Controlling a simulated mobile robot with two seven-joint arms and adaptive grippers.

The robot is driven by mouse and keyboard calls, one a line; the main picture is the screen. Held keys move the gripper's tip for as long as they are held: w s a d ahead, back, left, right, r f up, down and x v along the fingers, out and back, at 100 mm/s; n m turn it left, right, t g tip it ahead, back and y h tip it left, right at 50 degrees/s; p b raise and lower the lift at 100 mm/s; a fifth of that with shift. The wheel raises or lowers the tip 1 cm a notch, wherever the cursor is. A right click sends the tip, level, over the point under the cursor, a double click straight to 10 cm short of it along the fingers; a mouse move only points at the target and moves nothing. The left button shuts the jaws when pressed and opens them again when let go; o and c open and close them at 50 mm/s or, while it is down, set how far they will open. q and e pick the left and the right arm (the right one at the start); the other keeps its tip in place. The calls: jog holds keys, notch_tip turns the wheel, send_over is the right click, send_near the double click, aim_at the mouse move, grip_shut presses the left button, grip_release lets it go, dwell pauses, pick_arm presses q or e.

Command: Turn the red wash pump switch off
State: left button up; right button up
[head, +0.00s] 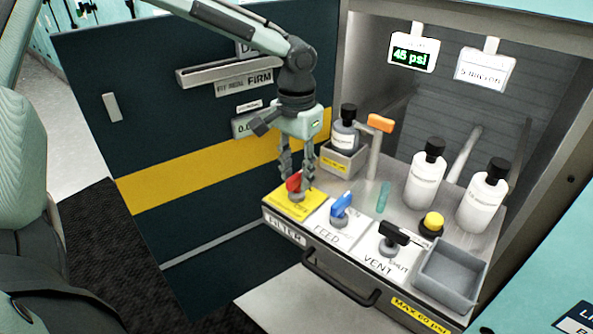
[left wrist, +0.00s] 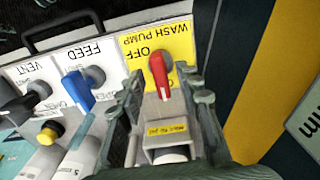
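The red wash pump switch (head: 294,184) sits on a yellow plate (head: 311,203) at the left end of the panel. In the left wrist view the red lever (left wrist: 160,78) lies lengthwise up and down the picture, beside the upside-down words OFF and WASH PUMP. My left gripper (head: 297,178) points down just above the switch, its fingers apart. In the left wrist view the fingers of my left gripper (left wrist: 165,88) stand on either side of the lever, with gaps showing; I see no contact. My right gripper is not in view.
To the right are a blue FEED lever (head: 341,204), a black VENT lever (head: 394,234), a yellow button (head: 432,223) and a grey tray (head: 448,275). Behind stand a bottle in a holder (head: 344,158), an orange-handled post (head: 380,123) and two white bottles. A gauge (head: 411,56) reads 45 psi.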

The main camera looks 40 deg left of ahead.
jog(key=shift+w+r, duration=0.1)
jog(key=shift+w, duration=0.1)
pick_arm(q)
jog(key=shift+c, duration=0.7)
grip_shut()
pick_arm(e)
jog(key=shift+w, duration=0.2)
